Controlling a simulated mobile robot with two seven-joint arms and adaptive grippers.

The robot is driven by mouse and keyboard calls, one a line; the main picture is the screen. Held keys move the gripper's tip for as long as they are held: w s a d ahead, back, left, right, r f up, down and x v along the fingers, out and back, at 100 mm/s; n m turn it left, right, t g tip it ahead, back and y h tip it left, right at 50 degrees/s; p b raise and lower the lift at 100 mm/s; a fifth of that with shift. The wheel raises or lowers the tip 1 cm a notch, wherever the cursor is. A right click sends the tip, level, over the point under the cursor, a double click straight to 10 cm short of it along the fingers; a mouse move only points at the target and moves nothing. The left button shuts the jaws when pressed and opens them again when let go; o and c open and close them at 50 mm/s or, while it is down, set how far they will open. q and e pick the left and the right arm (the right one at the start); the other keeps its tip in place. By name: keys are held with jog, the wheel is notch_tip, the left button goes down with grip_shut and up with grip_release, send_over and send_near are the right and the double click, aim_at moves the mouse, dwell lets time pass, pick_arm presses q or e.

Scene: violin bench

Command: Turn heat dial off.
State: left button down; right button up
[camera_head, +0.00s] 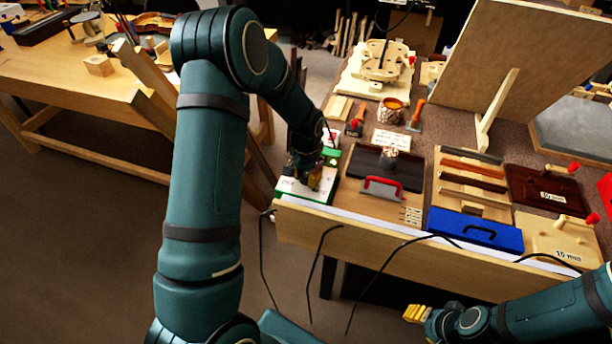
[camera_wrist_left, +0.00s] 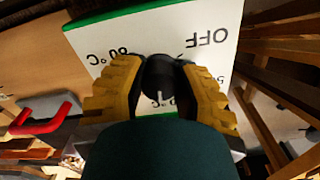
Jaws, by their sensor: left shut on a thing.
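The heater's white panel (camera_head: 292,188) with green edges sits at the bench's front left corner. In the left wrist view the panel (camera_wrist_left: 215,18) shows upside-down print, with OFF at upper right and a temperature label at upper left. The black round dial (camera_wrist_left: 161,78) stands between the yellow fingers of my left gripper (camera_wrist_left: 160,88), which is shut on it. A white mark on the dial points toward the bottom of that view. In the head view my left gripper (camera_head: 314,177) hides the dial. My right gripper (camera_head: 416,313) is low in front of the bench, away from the panel.
A dark tray (camera_head: 372,158) and a red-handled grey tool (camera_head: 381,188) lie right of the panel. A blue case (camera_head: 475,229) is along the front edge. A wooden board (camera_head: 530,75) leans at the back right. A second workbench (camera_head: 60,75) stands at left.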

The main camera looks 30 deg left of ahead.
pick_arm(q)
jog(key=n, duration=0.3)
jog(key=shift+s+n, duration=0.1)
jog(key=shift+n, duration=0.3)
jog(key=n+p, duration=0.1)
jog(key=n, duration=0.1)
jog(key=shift+n, duration=0.4)
jog(key=n+p, duration=0.1)
jog(key=n, duration=0.3)
jog(key=shift+d+p, duration=0.1)
jog(key=shift+p, duration=0.2)
jog(key=shift+f+n+p, duration=0.1)
jog(key=shift+n+p, duration=0.45)
jog(key=shift+n, duration=1.05)
jog(key=c, duration=0.6)
grip_release()
